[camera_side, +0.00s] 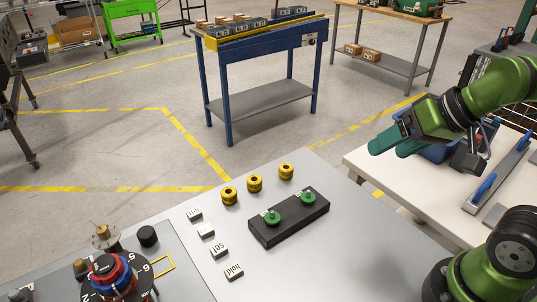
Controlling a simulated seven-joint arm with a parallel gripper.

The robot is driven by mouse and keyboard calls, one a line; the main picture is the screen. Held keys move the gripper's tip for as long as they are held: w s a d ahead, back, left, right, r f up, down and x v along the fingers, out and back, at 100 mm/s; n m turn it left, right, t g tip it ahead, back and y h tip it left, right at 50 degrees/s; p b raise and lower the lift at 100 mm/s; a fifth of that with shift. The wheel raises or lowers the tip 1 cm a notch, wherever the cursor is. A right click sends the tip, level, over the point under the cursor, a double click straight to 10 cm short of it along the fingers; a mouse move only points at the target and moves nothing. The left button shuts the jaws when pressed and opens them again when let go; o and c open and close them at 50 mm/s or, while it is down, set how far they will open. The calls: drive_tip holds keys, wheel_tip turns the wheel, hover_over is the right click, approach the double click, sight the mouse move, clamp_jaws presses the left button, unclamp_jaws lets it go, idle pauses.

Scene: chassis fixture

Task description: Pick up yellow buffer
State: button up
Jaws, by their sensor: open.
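Three yellow ring-shaped pieces with dark centres stand in a slanting row on the grey table: a left one (229,196), a middle one (255,184) and a right one (286,171). They look alike, and I cannot tell which is meant as the yellow buffer. My gripper (388,147) is at the right, up and to the right of the row, clear of all three. Its teal fingers point left; it is open and no object shows between them.
A black block (290,220) with two green knobs lies in front of the row. Several small white labelled blocks (220,251) lie to the left. A round fixture with red and blue rings (107,272) stands front left. A white table (420,180) is at the right.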

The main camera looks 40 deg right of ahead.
drive_tip(key=w+a+f+n+g, duration=0.1)
drive_tip(key=w+a+g, duration=0.15)
drive_tip(key=w, duration=0.55)
drive_tip(key=w+a+f+n+g, duration=0.1)
drive_tip(key=w+a+f+g, duration=0.15)
drive_tip(key=w, duration=0.55)
drive_tip(key=n+g+h, duration=0.1)
drive_tip(key=g+h, duration=0.1)
hover_over(254, 177)
wheel_tip(254, 177, down, 3)
drive_tip(key=shift+s+a+f, duration=0.1)
drive_tip(key=shift+s+f, duration=0.1)
drive_tip(key=shift+f, duration=4)
drive_tip(key=shift+s+a+f, duration=0.1)
drive_tip(key=shift+s+f, duration=0.05)
drive_tip(key=shift+f, duration=4.05)
drive_tip(key=c, duration=1.2)
